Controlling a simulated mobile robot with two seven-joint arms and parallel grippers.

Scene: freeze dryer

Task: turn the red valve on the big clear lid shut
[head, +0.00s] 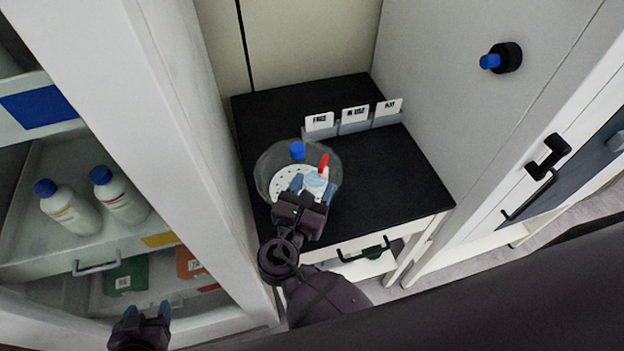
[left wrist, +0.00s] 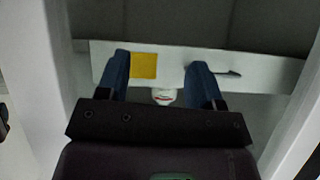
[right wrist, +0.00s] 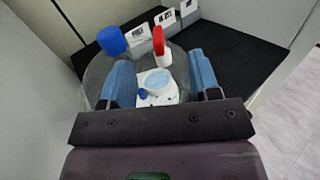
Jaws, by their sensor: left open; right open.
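The big clear lid (head: 263,168) is on the black-topped bench and also shows in the right wrist view (right wrist: 92,80). Its red valve (head: 323,162) stands upright on a white stem; in the right wrist view the red valve (right wrist: 158,40) appears between and beyond my fingertips. A blue cap (head: 297,150) is to its left. My right gripper (head: 311,187) is open and empty, just on the near side of the valve; I see no contact. My left gripper (head: 140,313) is open and empty at the lower left, away from the lid, by the cabinet.
A grey holder with white cards (head: 355,120) stands behind the lid. The black bench top (head: 410,175) is clear to the right. An open cabinet with white bottles (head: 70,208) is at the left. A blue knob (head: 490,61) sticks out from the right wall.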

